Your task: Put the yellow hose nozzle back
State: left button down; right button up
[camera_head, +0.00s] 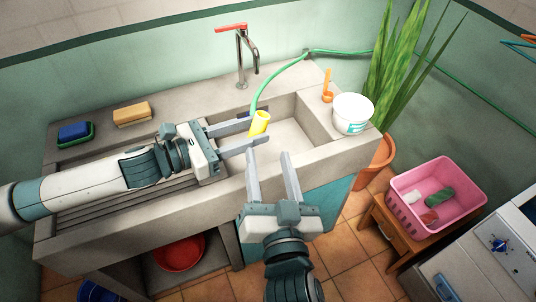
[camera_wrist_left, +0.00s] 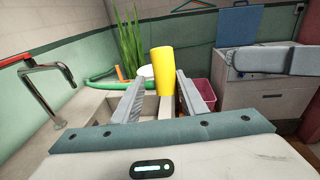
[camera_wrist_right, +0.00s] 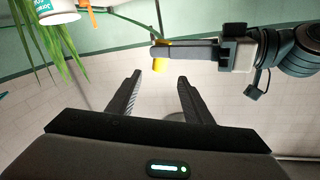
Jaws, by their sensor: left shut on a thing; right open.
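The yellow hose nozzle (camera_head: 260,122) is held over the sink basin, with the green hose (camera_head: 291,69) running from it up to the wall. My left gripper (camera_head: 268,126) is shut on the nozzle. The nozzle also stands between the left fingers in the left wrist view (camera_wrist_left: 163,72). In the right wrist view the nozzle (camera_wrist_right: 159,65) shows beyond the right fingertips, partly hidden by the left fingers.
The stone sink (camera_head: 318,171) has a red-handled tap (camera_head: 242,58) behind it. A white tub (camera_head: 352,114) and an orange tool (camera_head: 327,88) stand on its right rim. A pink basket (camera_head: 434,215) and potted plant (camera_head: 376,160) are right.

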aim_at(262, 126)
jog(key=shift+w, duration=0.1)
jog(key=shift+w+a, duration=0.2)
jog(key=shift+w, duration=1.75)
jog(key=shift+w+a, duration=0.2)
jog(key=shift+w, duration=1.8)
jog(key=shift+w+a, duration=0.2)
jog(key=shift+w, duration=1.75)
jog(key=shift+c, duration=0.3)
jog(key=c, duration=1)
pick_arm(q)
jog(key=c, duration=1)
grip_release()
pick_arm(e)
jog(key=shift+c, duration=0.2)
pick_arm(q)
jog(key=v, duration=1.2)
